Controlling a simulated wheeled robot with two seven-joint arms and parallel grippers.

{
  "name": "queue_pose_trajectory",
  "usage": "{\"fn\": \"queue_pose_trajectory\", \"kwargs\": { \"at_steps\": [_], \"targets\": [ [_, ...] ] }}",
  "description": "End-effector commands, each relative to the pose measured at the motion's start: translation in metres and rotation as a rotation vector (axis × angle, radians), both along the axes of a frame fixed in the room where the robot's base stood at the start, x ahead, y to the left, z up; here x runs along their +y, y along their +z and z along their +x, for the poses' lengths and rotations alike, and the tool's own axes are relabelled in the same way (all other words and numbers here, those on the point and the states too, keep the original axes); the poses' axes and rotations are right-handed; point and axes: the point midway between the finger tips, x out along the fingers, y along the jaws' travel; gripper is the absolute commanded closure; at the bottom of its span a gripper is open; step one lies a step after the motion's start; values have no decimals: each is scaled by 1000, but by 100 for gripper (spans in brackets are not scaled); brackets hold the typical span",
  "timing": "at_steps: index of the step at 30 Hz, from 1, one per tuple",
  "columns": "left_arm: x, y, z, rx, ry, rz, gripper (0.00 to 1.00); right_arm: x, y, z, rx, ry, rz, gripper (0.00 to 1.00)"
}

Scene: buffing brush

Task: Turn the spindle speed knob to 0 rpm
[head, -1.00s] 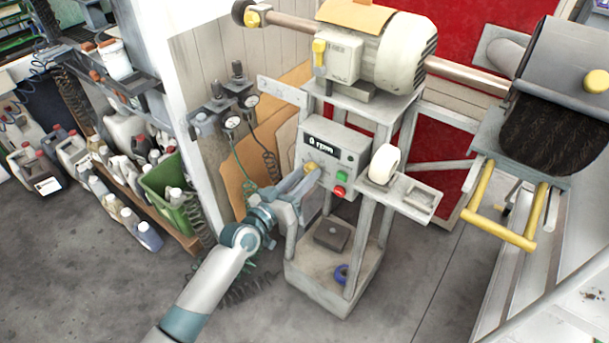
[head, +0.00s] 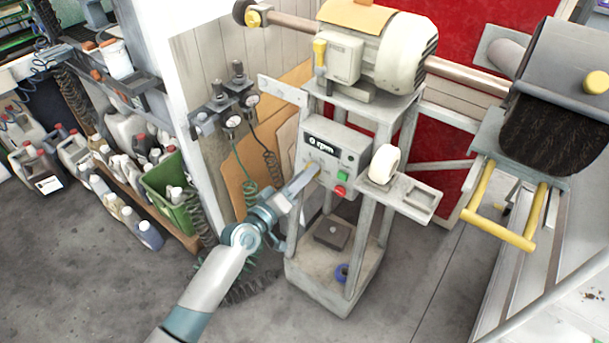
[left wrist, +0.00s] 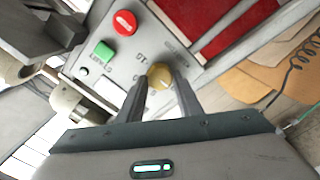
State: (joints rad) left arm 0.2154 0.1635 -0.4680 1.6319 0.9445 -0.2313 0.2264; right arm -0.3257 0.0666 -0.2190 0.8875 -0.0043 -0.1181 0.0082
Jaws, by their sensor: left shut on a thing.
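The spindle speed knob (left wrist: 160,76) is a round yellow knob on the grey control panel (head: 333,146). In the left wrist view it sits between the tips of my left gripper (left wrist: 158,88). In the head view my left gripper (head: 312,173) reaches the panel's lower left and mostly hides the knob. The left gripper is shut on the knob. The panel's display (head: 322,143) reads 0 rpm. My right gripper is not in view.
A green button (head: 343,177) and a red button (head: 339,191) sit right of the knob. A motor (head: 395,50) with a shaft stands above. A white roll (head: 384,164) sits on a side tray. A large dark brush (head: 550,130) is at the right.

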Motion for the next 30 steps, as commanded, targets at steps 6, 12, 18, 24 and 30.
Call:
{"fn": "queue_pose_trajectory", "kwargs": {
  "at_steps": [6,12,18,24,30],
  "targets": [
    [0,-2,0,4,0,-1,90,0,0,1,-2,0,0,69],
    [0,-1,0,2,0,0,49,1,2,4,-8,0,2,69],
    [0,-1,0,1,0,1,49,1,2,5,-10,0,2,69],
    [5,-1,-7,0,-1,0,49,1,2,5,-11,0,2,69],
    [19,-2,-26,2,0,2,49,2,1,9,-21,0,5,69]
  ]
}}
